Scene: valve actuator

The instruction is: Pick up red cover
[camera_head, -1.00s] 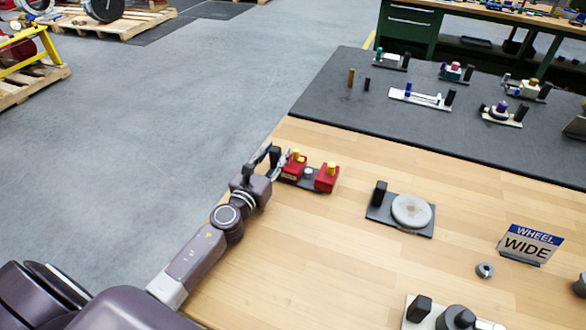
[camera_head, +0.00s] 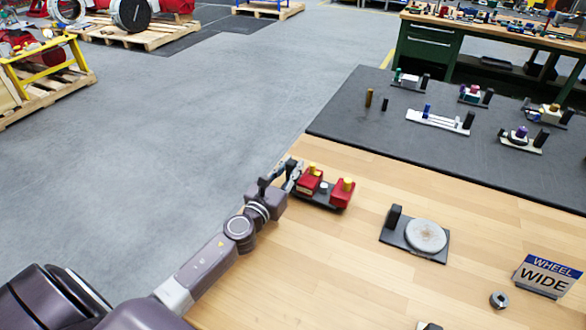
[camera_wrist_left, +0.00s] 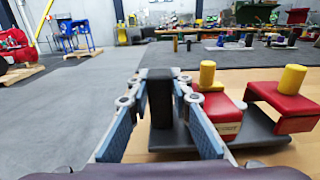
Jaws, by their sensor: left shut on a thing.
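Two red covers with yellow knobs, a left one (camera_head: 310,181) and a right one (camera_head: 342,192), sit on a black base plate (camera_head: 323,203) at the left side of the wooden table. The wrist view shows the nearer red cover (camera_wrist_left: 218,114) and the farther one (camera_wrist_left: 288,108) to the right of the fingers. A black upright post (camera_wrist_left: 160,98) rises from the plate's left end. My left gripper (camera_head: 290,172) is shut on this post, one finger on either side in the wrist view (camera_wrist_left: 157,100). It stays beside the red covers, not around them. My right gripper is out of view.
A round grey disc (camera_head: 426,235) on a black plate and a "WHEEL WIDE" sign (camera_head: 549,275) stand to the right. A dark mat (camera_head: 340,115) with several small fixtures lies behind. Wooden table between is clear; its left edge runs beside my arm.

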